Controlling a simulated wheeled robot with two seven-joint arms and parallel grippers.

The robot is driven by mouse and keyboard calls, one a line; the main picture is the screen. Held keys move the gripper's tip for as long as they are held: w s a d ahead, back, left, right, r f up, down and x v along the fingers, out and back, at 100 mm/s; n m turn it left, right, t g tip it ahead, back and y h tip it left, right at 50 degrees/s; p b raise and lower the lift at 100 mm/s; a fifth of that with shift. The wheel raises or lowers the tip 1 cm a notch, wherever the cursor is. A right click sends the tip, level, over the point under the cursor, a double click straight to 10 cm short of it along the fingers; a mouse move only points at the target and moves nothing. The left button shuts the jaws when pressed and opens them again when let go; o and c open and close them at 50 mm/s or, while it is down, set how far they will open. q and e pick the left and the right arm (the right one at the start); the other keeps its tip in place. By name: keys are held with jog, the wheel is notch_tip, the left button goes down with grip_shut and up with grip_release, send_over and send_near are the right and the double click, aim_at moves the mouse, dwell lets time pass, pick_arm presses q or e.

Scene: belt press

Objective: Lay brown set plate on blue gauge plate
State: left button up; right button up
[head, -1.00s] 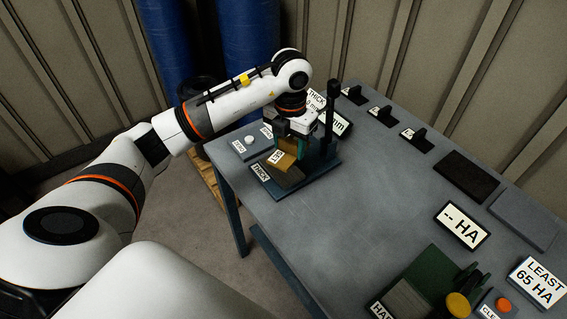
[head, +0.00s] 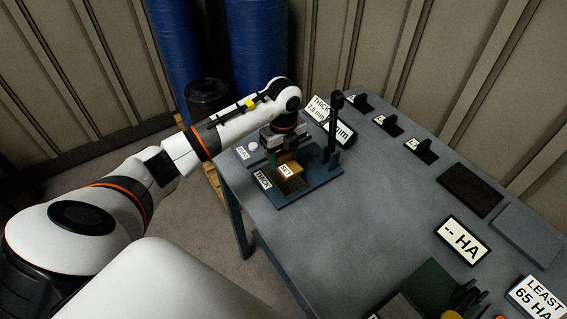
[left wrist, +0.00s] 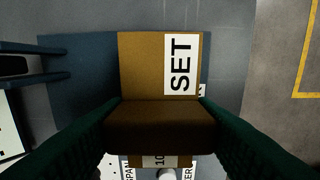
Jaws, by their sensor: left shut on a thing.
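The brown set plate (head: 296,171), with a white SET label, is at the blue gauge plate (head: 318,184) on the table's left end. My left gripper (head: 286,155) is above it, shut on its raised brown block. In the left wrist view the green fingers (left wrist: 154,125) press on both sides of that block, and the set plate (left wrist: 140,62) lies over the blue gauge plate (left wrist: 80,90). I cannot tell whether the set plate touches the surface below. A dark patch shows in front of it in the head view. My right gripper is not in view.
A white button (head: 253,145) is at the rear left. A HA display (head: 461,241) and a green device stand to the right. The middle of the table is clear.

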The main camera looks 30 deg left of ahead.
aim_at(283, 165)
pick_arm(q)
jog(key=shift+f+p, duration=0.5)
jog(key=shift+f, duration=1.55)
jog(key=shift+f+b, duration=0.5)
jog(key=shift+f, duration=0.1)
jog(key=o, duration=1.4)
jog(key=shift+s, duration=0.1)
jog(key=shift+r, duration=0.15)
jog(key=shift+r, duration=0.1)
